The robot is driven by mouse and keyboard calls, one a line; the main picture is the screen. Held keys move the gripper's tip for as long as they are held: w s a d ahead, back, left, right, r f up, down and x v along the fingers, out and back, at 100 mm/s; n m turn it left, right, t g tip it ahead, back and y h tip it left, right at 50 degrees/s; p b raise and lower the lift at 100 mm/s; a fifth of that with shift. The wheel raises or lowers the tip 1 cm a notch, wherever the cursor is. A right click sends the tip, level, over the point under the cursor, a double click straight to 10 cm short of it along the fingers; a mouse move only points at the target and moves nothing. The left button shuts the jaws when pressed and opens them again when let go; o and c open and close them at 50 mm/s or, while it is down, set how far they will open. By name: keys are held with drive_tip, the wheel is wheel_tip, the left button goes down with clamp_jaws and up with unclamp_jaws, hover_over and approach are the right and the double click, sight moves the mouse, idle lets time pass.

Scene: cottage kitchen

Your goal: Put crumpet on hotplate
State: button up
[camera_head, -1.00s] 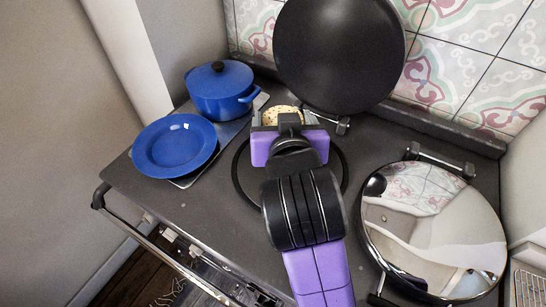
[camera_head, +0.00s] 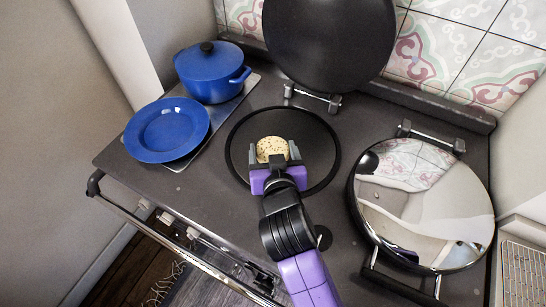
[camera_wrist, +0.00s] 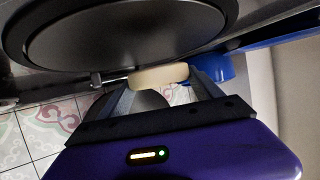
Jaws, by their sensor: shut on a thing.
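The crumpet (camera_head: 271,147) is a small round, pale speckled disc. My gripper (camera_head: 275,156) is shut on it, one finger on each side, and in the head view it is over the black round hotplate (camera_head: 242,130). In the wrist view the crumpet (camera_wrist: 158,76) shows edge-on between the two fingertips, with the dark round hotplate (camera_wrist: 120,30) close to it. I cannot tell whether the crumpet touches the hotplate. The hotplate's black lid (camera_head: 330,40) stands raised behind it.
A blue pot (camera_head: 212,78) and a blue plate (camera_head: 167,130) stand on a metal tray at the left. A closed, shiny round lid (camera_head: 425,210) covers the right side. The dark stovetop (camera_head: 205,205) is clear at the front left.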

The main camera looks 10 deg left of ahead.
drive_tip(key=shift+f, duration=1.7)
drive_tip(key=shift+f, duration=0.1)
drive_tip(key=shift+f, duration=0.15)
drive_tip(key=o, duration=1)
drive_tip(key=shift+r, duration=0.25)
drive_tip(key=b+v, duration=0.1)
drive_tip(key=v, duration=1)
drive_tip(key=shift+s+d+r, duration=0.15)
drive_tip(key=shift+s+r, duration=0.1)
drive_tip(key=shift+s, duration=0.2)
